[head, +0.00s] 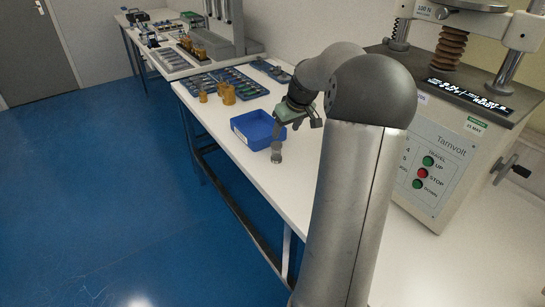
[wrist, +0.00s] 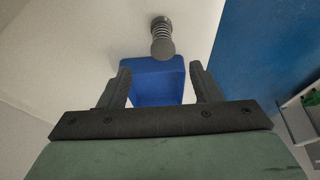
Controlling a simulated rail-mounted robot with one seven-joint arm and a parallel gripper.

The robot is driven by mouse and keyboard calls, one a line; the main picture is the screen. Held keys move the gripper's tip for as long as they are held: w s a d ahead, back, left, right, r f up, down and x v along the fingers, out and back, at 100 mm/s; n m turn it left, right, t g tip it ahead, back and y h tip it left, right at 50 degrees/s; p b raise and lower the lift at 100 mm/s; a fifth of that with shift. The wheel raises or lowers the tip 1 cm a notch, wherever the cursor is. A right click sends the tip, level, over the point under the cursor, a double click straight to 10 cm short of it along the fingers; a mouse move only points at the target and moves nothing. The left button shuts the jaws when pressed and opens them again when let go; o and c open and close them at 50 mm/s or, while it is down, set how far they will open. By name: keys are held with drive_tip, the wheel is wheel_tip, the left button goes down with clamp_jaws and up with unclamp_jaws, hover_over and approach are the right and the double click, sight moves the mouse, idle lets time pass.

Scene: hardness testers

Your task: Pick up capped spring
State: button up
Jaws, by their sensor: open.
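The capped spring (wrist: 162,38) is a small grey coil with a round dark cap. It stands on the white table beside the blue bin (wrist: 158,80). In the head view the spring (head: 276,149) is at the near corner of the bin (head: 254,130), with a dark part of my arm above it. My gripper (wrist: 160,71) is open and empty, with its two black fingers either side of the bin in the wrist view. The spring shows beyond the fingertips, apart from them. In the head view my gripper (head: 281,121) is small and partly hard to make out.
The tester marked Tarnvolt (head: 440,150) stands at the right. Blue trays (head: 220,80) and amber pieces (head: 228,94) lie farther back on the table (head: 240,170). The table's left edge borders blue floor.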

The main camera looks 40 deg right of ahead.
sight(278, 145)
drive_tip(key=x, duration=1.1)
drive_tip(key=shift+w+a+f, duration=0.15)
drive_tip(key=shift+w+f, duration=0.15)
drive_tip(key=shift+w, duration=0.05)
drive_tip(key=c, duration=1.1)
drive_tip(key=shift+c, duration=0.2)
